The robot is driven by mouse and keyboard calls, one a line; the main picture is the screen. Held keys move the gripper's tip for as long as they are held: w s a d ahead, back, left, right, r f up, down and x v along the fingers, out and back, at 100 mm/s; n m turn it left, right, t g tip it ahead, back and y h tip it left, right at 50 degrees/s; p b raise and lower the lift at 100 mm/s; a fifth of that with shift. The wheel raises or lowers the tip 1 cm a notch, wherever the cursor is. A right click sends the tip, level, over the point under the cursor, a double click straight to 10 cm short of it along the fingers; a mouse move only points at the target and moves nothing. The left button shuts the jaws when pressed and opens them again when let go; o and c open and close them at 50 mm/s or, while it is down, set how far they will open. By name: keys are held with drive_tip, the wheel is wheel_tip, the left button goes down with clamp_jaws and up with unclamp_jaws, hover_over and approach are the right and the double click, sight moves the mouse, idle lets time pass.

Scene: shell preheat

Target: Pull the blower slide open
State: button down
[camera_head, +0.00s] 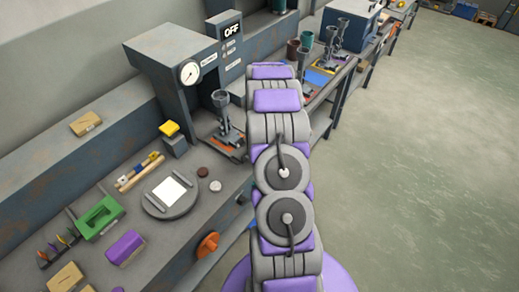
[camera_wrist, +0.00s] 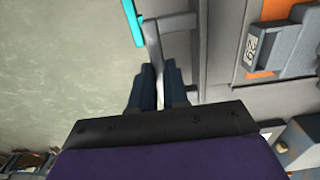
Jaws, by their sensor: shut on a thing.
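In the wrist view, my gripper (camera_wrist: 159,85) has its two dark fingers shut on a pale grey bar (camera_wrist: 153,42), which looks like the handle of the blower slide. The bar runs up between the fingers and bends toward the grey panel at right. A cyan strip (camera_wrist: 133,22) lies just left of the bar's upper end. I cannot tell how far the slide is open. In the head view, my own arm reaches away along the bench and hides my gripper and the slide.
A grey machine (camera_head: 170,52) with a gauge and an OFF sign (camera_head: 231,31) stands on the bench. An orange wheel (camera_head: 207,244) juts from the bench front. In the wrist view, a grey block (camera_wrist: 265,52) with a label sits at right. The floor (camera_head: 430,150) at right is clear.

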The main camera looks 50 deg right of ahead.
drive_tip(key=c, duration=1.1)
unclamp_jaws()
drive_tip(key=shift+r, duration=0.1)
wheel_tip(320, 180, up, 17)
drive_tip(key=shift+d+r+p, duration=0.1)
drive_tip(key=shift+p, duration=1.1)
